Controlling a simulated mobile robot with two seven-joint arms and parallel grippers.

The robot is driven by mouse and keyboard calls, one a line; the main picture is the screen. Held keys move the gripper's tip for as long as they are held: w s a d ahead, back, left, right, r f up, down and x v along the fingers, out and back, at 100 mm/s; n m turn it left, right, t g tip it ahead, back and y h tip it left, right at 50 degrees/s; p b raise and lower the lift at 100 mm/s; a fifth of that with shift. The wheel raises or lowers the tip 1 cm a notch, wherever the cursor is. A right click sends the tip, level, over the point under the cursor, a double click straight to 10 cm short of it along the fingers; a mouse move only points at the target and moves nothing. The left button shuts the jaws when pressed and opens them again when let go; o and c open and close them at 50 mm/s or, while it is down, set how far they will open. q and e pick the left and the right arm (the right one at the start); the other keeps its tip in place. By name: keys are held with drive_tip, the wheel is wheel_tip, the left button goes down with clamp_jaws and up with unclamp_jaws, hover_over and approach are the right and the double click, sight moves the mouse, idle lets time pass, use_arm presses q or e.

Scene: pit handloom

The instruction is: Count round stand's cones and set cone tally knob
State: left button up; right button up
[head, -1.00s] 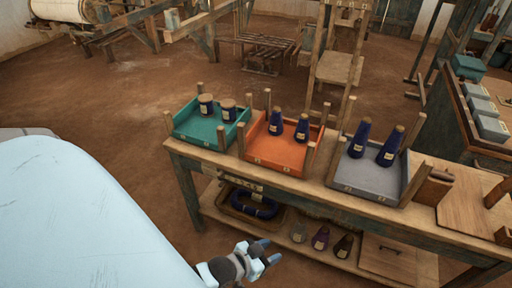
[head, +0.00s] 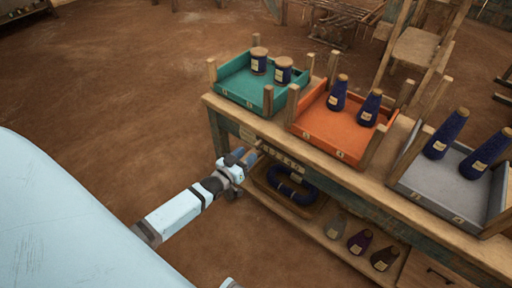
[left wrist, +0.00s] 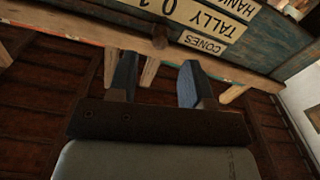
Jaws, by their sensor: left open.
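My left gripper (head: 248,160) is open and empty in front of the bench's front rail, below the teal tray. In the left wrist view its two fingers (left wrist: 158,80) stand apart just short of the rail. A label plate there reads "CONES" and "TALLY" (left wrist: 215,28), upside down and partly cut off. A small dark brown rounded piece (left wrist: 160,37), which may be the knob, sits on the rail beside the plate, beyond the gap between the fingers. Its setting cannot be read. No round stand can be made out.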

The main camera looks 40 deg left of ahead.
sight(256, 146)
use_arm(q)
drive_tip(key=w, duration=0.5)
drive_tip(key=shift+w+d, duration=0.2)
drive_tip(key=shift+w, duration=0.05)
clamp_jaws()
drive_tip(key=shift+d, duration=0.1)
